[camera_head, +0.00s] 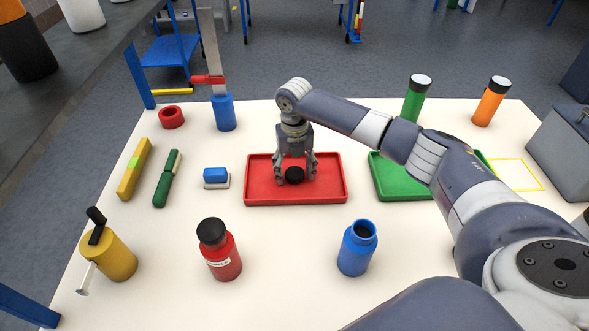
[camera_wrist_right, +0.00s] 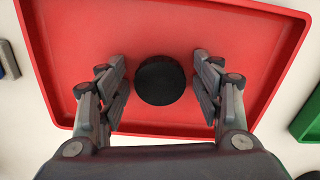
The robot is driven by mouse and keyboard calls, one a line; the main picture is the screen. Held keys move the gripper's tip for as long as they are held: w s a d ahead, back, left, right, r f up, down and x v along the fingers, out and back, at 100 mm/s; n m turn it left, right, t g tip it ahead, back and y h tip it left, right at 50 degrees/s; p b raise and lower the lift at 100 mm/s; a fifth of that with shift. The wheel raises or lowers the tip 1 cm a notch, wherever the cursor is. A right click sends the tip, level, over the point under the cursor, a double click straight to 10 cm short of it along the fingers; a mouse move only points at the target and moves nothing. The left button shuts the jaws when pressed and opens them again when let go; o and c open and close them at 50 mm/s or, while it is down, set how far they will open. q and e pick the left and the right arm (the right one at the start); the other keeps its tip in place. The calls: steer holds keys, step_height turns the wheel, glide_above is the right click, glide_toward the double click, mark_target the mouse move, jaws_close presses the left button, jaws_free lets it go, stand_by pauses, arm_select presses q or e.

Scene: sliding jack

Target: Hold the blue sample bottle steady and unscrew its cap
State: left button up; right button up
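The blue sample bottle (camera_head: 357,248) stands upright near the front of the table, its neck open and uncapped. A black cap (camera_head: 294,174) lies in the red tray (camera_head: 258,197), and it also shows in the right wrist view (camera_wrist_right: 161,80). My right gripper (camera_head: 296,178) is over the red tray, pointing down, with its fingers on either side of the cap. In the right wrist view the fingers (camera_wrist_right: 162,92) are apart, with a gap between each one and the cap. My left gripper is not in view.
A red bottle with a black cap (camera_head: 219,250) stands left of the blue bottle. A green tray (camera_head: 390,186) lies partly behind my right arm. A yellow can (camera_head: 112,257) and a blue and white block (camera_head: 216,178) are on the left. The table front between them is clear.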

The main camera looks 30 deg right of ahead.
mark_target(294, 171)
steer(key=shift+r, duration=0.1)
step_height(294, 171, up, 12)
stand_by(0.6)
